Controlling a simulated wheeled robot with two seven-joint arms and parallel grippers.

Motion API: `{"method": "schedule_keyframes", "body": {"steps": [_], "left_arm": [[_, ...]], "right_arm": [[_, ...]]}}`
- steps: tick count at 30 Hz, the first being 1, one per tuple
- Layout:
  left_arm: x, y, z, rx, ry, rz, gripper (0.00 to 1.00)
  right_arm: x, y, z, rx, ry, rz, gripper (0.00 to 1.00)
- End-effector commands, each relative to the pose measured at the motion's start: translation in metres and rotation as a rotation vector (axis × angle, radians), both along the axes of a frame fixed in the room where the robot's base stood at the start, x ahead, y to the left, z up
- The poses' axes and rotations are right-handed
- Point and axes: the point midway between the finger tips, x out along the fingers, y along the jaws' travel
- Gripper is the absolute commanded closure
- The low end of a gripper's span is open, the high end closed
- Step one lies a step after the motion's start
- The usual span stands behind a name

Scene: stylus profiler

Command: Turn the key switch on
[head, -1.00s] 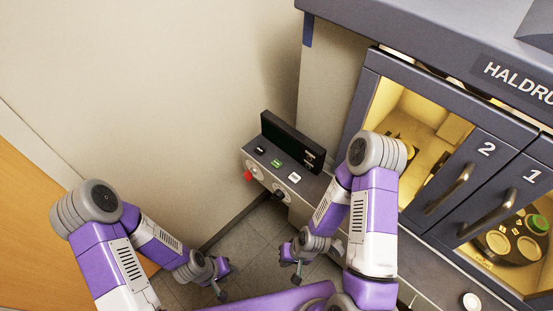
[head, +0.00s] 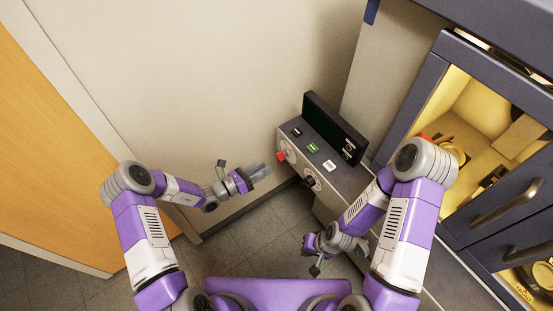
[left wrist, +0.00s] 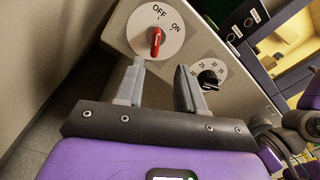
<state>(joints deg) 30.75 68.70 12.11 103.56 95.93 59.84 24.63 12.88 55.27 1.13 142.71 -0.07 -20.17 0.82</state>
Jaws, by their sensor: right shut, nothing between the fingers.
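The key switch is a red handle (head: 281,156) on the left part of the control box's front. In the left wrist view the red handle (left wrist: 156,42) sits on a white round plate marked OFF and ON, and it lies roughly in line with OFF. My left gripper (head: 262,171) is just left of the switch in the head view, pointing at the box. In the left wrist view its two fingers (left wrist: 160,85) are spread and empty, apart from the handle. My right gripper (head: 313,262) hangs low below the box, shut and empty.
A black dial (head: 309,181) with numbers sits right of the switch. The box (head: 350,183) has black, green and white buttons on top and a dark screen (head: 335,128) behind. A cabinet with handled doors (head: 495,215) stands at right; a plain wall is at left.

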Motion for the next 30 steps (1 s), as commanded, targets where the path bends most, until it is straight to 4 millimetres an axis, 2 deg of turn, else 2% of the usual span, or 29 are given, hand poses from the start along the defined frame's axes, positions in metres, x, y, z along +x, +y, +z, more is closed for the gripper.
{"method": "schedule_keyframes", "body": {"steps": [4,15,19,27,28,30], "left_arm": [[0.015,-0.002,0.004,-0.034,-0.002,0.038,0.62],[0.046,-0.047,0.003,-0.031,-0.002,0.035,0.62],[0.051,-0.054,0.003,-0.029,-0.002,0.035,0.62],[0.052,-0.055,0.004,-0.029,-0.002,0.035,0.62],[0.052,-0.055,0.004,-0.029,-0.002,0.035,0.63],[0.052,-0.055,0.004,-0.029,-0.002,0.035,0.74]], "right_arm": [[0.000,0.000,-0.002,0.000,0.000,0.000,1.00],[0.000,0.000,-0.009,0.000,0.000,0.000,1.00],[0.000,0.000,-0.010,0.000,0.000,0.000,1.00],[0.000,0.000,-0.010,0.000,0.000,0.000,1.00],[0.000,0.000,-0.010,0.000,0.000,0.000,1.00],[0.000,0.000,-0.010,0.000,0.000,0.000,1.00]]}}
